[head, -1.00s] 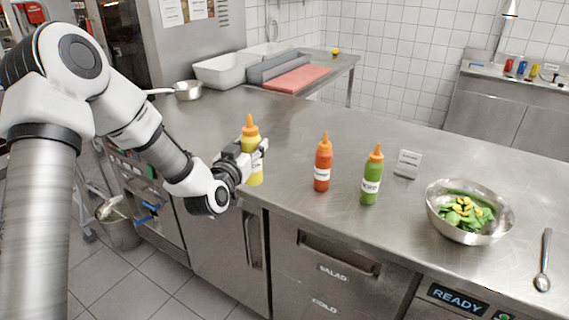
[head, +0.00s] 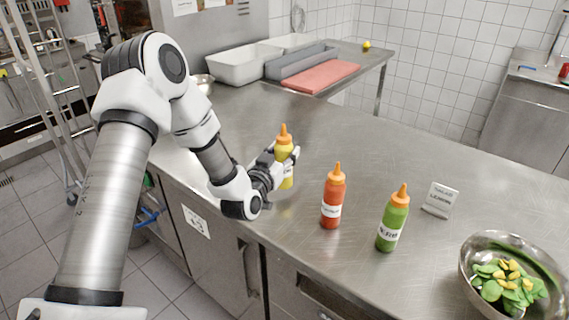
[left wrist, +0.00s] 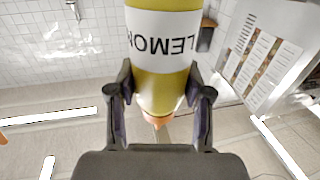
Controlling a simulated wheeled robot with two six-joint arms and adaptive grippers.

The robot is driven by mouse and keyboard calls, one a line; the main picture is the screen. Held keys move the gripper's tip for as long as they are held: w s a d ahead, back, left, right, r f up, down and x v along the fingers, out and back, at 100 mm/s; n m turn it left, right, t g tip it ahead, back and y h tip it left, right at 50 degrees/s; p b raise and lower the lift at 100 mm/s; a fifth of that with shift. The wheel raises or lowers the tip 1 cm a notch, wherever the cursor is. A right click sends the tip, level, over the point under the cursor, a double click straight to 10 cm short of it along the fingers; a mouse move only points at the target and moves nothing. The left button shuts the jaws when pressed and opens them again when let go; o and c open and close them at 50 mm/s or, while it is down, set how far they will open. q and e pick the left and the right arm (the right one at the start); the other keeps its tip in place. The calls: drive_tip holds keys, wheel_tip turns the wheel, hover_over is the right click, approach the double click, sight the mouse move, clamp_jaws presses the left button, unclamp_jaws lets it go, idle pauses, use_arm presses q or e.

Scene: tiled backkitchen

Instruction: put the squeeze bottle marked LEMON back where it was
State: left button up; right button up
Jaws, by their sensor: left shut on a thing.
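The yellow squeeze bottle (head: 285,152) with an orange nozzle is held upright in my left gripper (head: 280,166), over the steel counter. In the left wrist view the bottle (left wrist: 162,60) is clamped between both fingers, and its white label reads LEMON, upside down. The head view does not show clearly whether its base touches the counter. A red squeeze bottle (head: 332,198) and a green one (head: 393,222) stand upright on the counter to its right, apart from it. My right gripper is not in view.
A small card stand (head: 440,199) is behind the green bottle. A steel bowl (head: 470,262) of leaves is at the lower right. White tubs (head: 240,65) and a red board (head: 315,76) are at the back. The counter behind the bottles is clear.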

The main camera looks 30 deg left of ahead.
use_arm(q)
drive_tip(key=f, duration=0.2)
drive_tip(key=w+f, duration=0.1)
drive_tip(key=shift+a+f, duration=0.1)
drive_tip(key=shift+f, duration=0.25)
drive_tip(key=shift+c, duration=0.2)
drive_tip(key=shift+s+r, duration=0.2)
drive_tip(key=shift+s, duration=0.1)
drive_tip(key=shift+f, duration=0.2)
drive_tip(key=o, duration=0.7)
drive_tip(key=shift+w+f, duration=0.1)
drive_tip(key=shift+o, duration=0.2)
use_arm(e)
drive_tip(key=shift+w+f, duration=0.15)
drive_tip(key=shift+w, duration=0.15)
use_arm(q)
drive_tip(key=shift+r, duration=0.45)
drive_tip(key=s+d+b, duration=0.2)
drive_tip(key=s, duration=1)
drive_tip(key=shift+f, duration=0.2)
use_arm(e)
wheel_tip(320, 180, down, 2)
